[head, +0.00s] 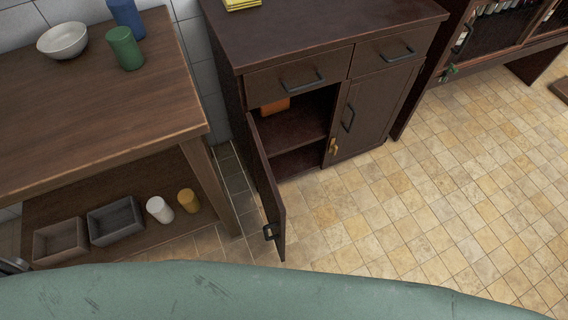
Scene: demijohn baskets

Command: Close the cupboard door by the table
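The dark brown cupboard (255,87) stands beside the wooden table (150,112), to its right. Its left door (267,190) is swung open toward me, seen nearly edge-on, with a dark handle (271,231) near its free edge. The right door (372,110) is shut, with a dark handle and a brass-coloured piece at its left edge. Inside the open half I see a shelf and an orange object (275,106). Neither gripper can be made out; only a small dark part shows at the far left edge.
The table holds a white bowl (62,40), a green cup (125,48) and a blue cup (127,17). A large green surface (250,292) fills the bottom. The tiled floor (420,200) right of the door is clear.

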